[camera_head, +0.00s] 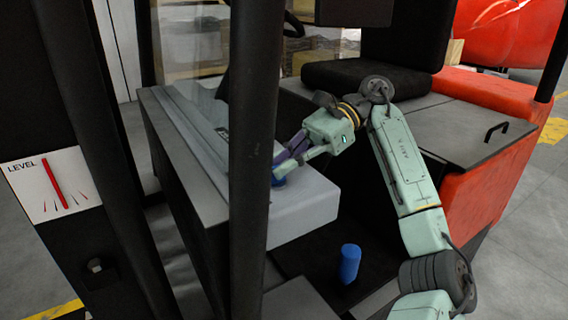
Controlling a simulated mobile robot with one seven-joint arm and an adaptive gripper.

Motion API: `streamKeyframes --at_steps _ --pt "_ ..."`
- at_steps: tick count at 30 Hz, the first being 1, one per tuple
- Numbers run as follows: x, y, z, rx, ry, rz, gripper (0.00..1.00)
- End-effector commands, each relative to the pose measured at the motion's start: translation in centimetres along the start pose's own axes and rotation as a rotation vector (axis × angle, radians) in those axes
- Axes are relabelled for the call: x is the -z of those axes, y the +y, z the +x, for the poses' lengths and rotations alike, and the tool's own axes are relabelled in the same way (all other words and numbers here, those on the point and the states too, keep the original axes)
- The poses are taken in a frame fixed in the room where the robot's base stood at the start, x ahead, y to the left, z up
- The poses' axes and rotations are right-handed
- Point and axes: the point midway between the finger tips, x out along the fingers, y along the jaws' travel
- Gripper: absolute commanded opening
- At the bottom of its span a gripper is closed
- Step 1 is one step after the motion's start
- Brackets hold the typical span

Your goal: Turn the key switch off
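My gripper (281,164) reaches in from the right over the light grey console (310,203) of the vehicle. Its fingertips are at a small blue part (279,178) on the console, partly hidden by the fingers and the black post. I cannot tell whether this blue part is the key switch, or whether the fingers touch or grip it. No key can be made out clearly.
Black upright posts (250,150) stand in front of the console. A blue cylinder (350,263) stands lower down near the floor of the cab. A black seat (365,80) and red bodywork (475,180) lie behind my arm. A LEVEL sign (48,185) is at left.

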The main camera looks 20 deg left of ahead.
Motion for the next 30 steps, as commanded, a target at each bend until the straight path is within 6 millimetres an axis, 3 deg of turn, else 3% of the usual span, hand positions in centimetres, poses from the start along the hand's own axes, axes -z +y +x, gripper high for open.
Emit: streamKeyframes --at_steps 2,3,11,21,26,30 --pt "0.1 0.0 0.1 -0.003 0.002 -0.001 0.00" --pt "0.1 0.0 0.1 -0.003 0.002 0.000 0.07" --pt "0.1 0.0 0.0 -0.001 0.001 0.000 0.24" --pt "-0.1 0.0 -0.1 0.000 0.001 0.001 0.25" --pt "-1.9 0.0 -0.8 0.001 0.003 0.001 0.25" --pt "-4.5 0.0 -1.9 0.002 0.005 0.002 0.25"
